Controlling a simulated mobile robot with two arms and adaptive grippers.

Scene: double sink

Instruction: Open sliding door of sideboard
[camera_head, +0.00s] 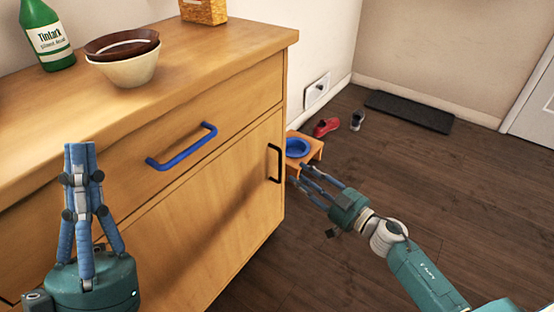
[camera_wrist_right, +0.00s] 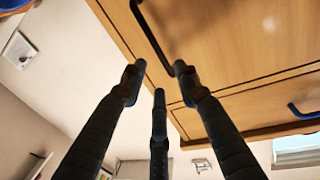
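The wooden sideboard (camera_head: 225,225) stands at the left in the head view. Its front door has a black vertical bar handle (camera_head: 275,163) near the right edge; the handle also shows at the top of the right wrist view (camera_wrist_right: 152,32). The door looks closed. My right gripper (camera_head: 302,177) is just right of and in front of the handle. In the right wrist view its fingers (camera_wrist_right: 157,76) are spread with nothing held; the handle's end appears by the right-hand fingertip, contact unclear. My left gripper (camera_head: 81,150) points up before the sideboard's left part, fingertips together and empty.
A drawer with a blue handle (camera_head: 182,147) is above the door. A green bottle (camera_head: 47,38), stacked bowls (camera_head: 125,70) and a basket (camera_head: 204,11) stand on top. Beyond are a small stand with a blue bowl (camera_head: 298,148), shoes (camera_head: 326,127) and a dark mat (camera_head: 408,111). Floor at right is clear.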

